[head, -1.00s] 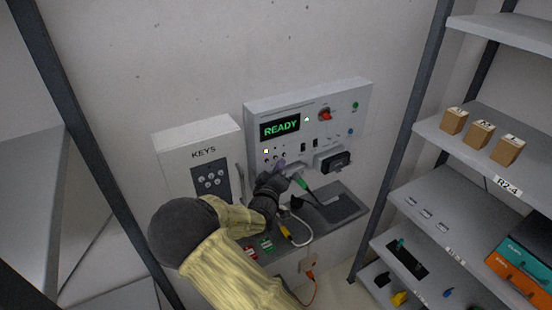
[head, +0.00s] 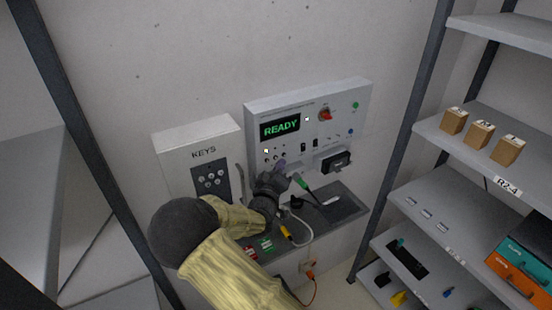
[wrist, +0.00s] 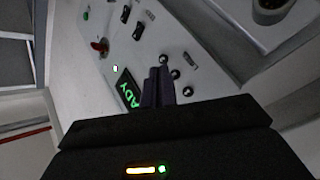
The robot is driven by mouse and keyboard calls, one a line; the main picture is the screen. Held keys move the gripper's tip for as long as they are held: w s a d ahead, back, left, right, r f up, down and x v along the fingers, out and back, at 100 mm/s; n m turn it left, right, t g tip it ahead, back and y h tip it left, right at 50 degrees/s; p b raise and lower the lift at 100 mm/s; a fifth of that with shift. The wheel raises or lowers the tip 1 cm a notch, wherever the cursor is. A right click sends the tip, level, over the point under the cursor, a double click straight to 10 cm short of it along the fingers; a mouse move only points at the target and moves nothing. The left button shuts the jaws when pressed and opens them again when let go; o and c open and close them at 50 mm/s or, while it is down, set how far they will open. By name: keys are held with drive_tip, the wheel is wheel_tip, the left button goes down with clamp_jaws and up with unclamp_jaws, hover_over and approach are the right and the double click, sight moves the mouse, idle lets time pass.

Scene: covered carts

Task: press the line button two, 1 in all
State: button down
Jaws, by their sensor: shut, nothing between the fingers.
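The control panel (head: 345,100) is a light grey wall box with a green READY display (head: 280,126). Below the display is a row of small dark round buttons (head: 275,158). In the wrist view, three dark round buttons show, with the middle one (wrist: 175,74) close beside my fingertips. Their labels are too small to read, so I cannot tell which is line button two. My gripper (head: 281,165) is shut and empty, its fingertips at the button row. In the wrist view, the fingers (wrist: 157,76) overlap the panel face. I cannot tell whether they touch a button.
A KEYS box (head: 203,150) with a dark keypad hangs left of the panel. A red knob (head: 325,114) and switches sit on the panel's right part. Shelves stand on both sides.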

drive_tip(key=shift+w, duration=0.1)
idle(0.3)
drive_tip(key=shift+w+a, duration=0.25)
drive_tip(key=shift+w+a, duration=0.2)
drive_tip(key=shift+w, duration=0.05)
idle(0.8)
drive_tip(key=shift+b, duration=0.3)
drive_tip(key=shift+s+d, duration=0.45)
drive_tip(key=shift+s, duration=0.15)
drive_tip(key=s+d, duration=0.2)
drive_tip(key=s, duration=0.2)
drive_tip(key=shift+s+d, duration=0.1)
drive_tip(key=shift+d, duration=0.3)
idle(0.7)
